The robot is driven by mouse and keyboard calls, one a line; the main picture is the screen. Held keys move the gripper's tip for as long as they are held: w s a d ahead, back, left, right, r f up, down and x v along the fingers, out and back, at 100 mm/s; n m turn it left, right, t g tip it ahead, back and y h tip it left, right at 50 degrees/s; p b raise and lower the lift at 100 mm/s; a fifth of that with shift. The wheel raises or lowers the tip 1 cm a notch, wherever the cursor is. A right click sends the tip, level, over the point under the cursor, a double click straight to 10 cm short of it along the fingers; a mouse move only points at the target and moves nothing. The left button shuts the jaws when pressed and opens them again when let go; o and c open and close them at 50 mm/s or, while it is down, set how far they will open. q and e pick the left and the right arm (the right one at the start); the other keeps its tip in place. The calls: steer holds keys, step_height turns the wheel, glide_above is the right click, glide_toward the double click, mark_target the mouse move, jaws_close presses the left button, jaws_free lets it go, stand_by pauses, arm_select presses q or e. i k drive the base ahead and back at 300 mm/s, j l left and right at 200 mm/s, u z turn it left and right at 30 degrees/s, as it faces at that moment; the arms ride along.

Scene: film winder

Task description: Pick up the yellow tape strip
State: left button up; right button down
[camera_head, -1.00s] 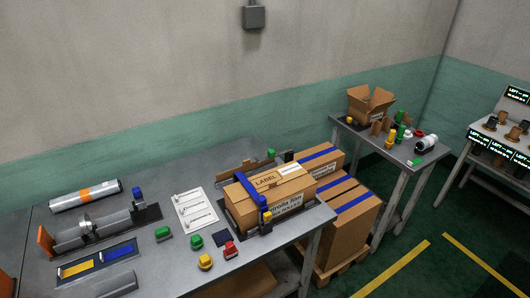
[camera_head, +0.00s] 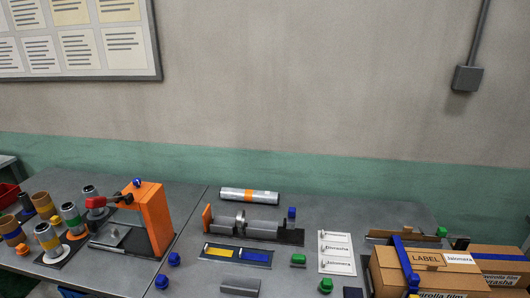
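The yellow tape strip (camera_head: 219,252) lies flat in the left part of a dark tray (camera_head: 237,264) on the grey table. A blue strip (camera_head: 255,256) lies beside it in the right part of the same tray. Neither of my grippers shows in the head view.
Behind the tray stands a winder with a grey roller (camera_head: 262,227), and a silver roll with an orange band (camera_head: 249,195) lies further back. An orange press (camera_head: 157,218) stands left. A grey block (camera_head: 240,286) lies in front. Labelled boxes (camera_head: 428,276) stand right.

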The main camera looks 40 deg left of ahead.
mark_target(208, 250)
steer(key=u, duration=1.65)
